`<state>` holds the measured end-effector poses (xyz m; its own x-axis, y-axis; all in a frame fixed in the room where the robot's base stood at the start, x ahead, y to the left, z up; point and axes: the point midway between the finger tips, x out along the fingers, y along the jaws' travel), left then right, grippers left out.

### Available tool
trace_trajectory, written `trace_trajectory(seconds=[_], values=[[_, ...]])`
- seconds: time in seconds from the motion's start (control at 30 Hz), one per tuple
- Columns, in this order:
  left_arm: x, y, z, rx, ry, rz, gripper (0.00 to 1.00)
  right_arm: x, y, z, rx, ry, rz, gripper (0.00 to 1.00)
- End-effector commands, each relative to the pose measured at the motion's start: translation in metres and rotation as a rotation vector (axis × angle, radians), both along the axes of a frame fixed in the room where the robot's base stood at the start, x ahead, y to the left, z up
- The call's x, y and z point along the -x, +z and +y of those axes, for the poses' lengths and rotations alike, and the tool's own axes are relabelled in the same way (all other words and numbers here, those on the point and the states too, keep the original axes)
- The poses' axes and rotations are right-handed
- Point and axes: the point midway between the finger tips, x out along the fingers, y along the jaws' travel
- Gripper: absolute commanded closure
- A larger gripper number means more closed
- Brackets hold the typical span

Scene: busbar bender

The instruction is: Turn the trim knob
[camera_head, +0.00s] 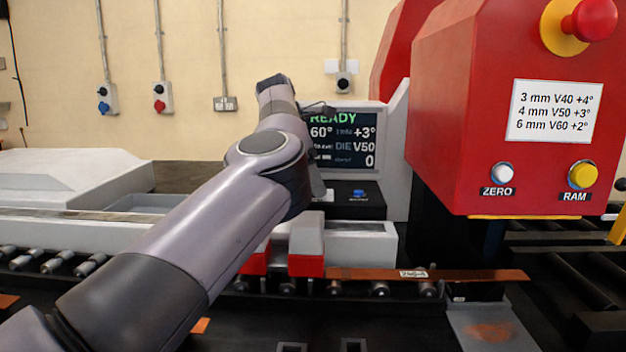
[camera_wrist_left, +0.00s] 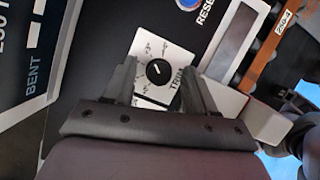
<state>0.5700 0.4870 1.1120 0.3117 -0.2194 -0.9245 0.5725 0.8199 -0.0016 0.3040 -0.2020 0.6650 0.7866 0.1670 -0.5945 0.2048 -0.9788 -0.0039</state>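The trim knob (camera_wrist_left: 158,70) is a small black dial with a white pointer line on a white scale plate (camera_wrist_left: 146,53) marked TRIM, in the left wrist view. My left gripper (camera_wrist_left: 159,74) is open, with one finger on each side of the knob in that view. I cannot tell whether the fingers touch it. In the head view my left arm hides the knob and most of the gripper. The display (camera_head: 345,138) reads READY, 60°, +3°, DIE V50 and 0. My right gripper is not in view.
A blue RESET button (camera_head: 359,192) sits on the black panel beside the knob, also in the left wrist view (camera_wrist_left: 188,3). A red housing (camera_head: 540,110) with ZERO and RAM buttons stands right. A copper bar (camera_head: 470,275) lies on rollers in front.

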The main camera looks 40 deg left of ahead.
Motion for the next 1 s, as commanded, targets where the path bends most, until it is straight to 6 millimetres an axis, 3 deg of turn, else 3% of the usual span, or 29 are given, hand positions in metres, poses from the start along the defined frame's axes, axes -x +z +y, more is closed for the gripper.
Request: trace_trajectory(seconds=[0.23, 0.63, 1.0], values=[[0.002, 0.007, 0.001, -0.001, 0.000, -0.003, 0.44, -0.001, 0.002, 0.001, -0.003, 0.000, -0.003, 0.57], [0.020, 0.061, 0.014, 0.000, 0.000, -0.002, 0.44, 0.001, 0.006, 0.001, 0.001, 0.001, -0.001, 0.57], [0.022, 0.066, 0.016, 0.000, 0.001, 0.000, 0.44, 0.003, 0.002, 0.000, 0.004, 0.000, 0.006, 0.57]])
